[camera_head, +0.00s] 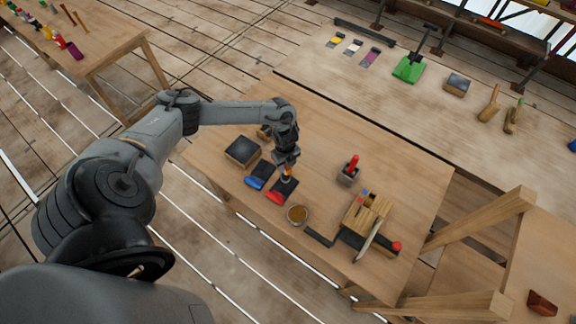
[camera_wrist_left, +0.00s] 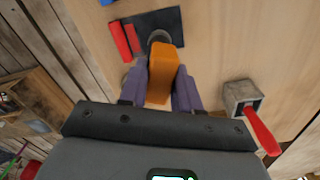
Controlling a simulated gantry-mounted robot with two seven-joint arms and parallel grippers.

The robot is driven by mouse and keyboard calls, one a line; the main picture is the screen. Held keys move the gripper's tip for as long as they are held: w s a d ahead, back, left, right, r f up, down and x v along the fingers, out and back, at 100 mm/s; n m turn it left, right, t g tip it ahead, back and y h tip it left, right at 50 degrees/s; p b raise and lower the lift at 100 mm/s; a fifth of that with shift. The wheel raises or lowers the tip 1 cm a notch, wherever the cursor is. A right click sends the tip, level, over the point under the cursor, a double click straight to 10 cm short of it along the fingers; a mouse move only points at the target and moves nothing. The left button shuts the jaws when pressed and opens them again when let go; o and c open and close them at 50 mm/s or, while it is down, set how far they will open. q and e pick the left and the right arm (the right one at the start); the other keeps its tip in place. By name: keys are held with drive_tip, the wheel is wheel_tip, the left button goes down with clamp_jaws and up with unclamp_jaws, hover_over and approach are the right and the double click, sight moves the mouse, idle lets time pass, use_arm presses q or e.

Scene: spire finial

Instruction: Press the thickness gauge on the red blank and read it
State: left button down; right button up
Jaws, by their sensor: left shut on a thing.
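My left gripper (camera_head: 286,168) is shut on the orange thickness gauge (camera_wrist_left: 165,72); its purple fingers (camera_wrist_left: 161,92) lie on either side of the gauge in the left wrist view. The gauge's round grey end is over a dark plate (camera_wrist_left: 172,20), beside red strips that I take as part of the red blank (camera_wrist_left: 120,40). In the head view the gauge is above the dark plate with the red end (camera_head: 275,196). I cannot tell whether it touches the plate. No reading shows on the gauge. My right gripper is not in view.
A dark plate with a blue end (camera_head: 254,183) and a black-topped block (camera_head: 242,151) lie to the left. A round dish (camera_head: 298,215), a grey block with a red handle (camera_head: 347,176) and a wooden rack (camera_head: 368,212) stand to the right. The table's far middle is clear.

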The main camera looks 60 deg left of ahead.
use_arm(q)
drive_tip(key=shift+f, duration=0.2)
drive_tip(key=shift+f+b, duration=1.8)
drive_tip(key=shift+f, duration=0.35)
drive_tip(key=c, duration=0.7)
unclamp_jaws()
